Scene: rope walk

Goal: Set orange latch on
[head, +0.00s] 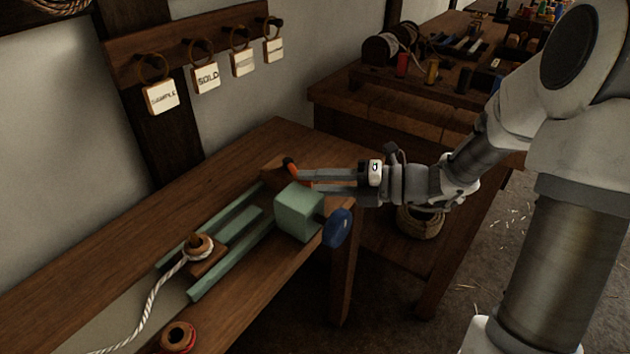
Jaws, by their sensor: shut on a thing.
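The orange latch (291,170) is a small lever with a dark tip at the back of the pale green block (300,213) on the bench. My gripper (306,178) reaches in from the right, above and behind the block, with its fingers shut on the orange latch. The fingers hide part of the latch, and its exact angle is hard to tell. A blue knob (338,228) sits on the block's right side.
Green rails (225,262) run left from the block, with a wooden spool (200,246) and white rope (148,312). A red-wound spool (178,338) is at the front. Tags (206,78) hang on the wall. Another bench (390,110) stands behind.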

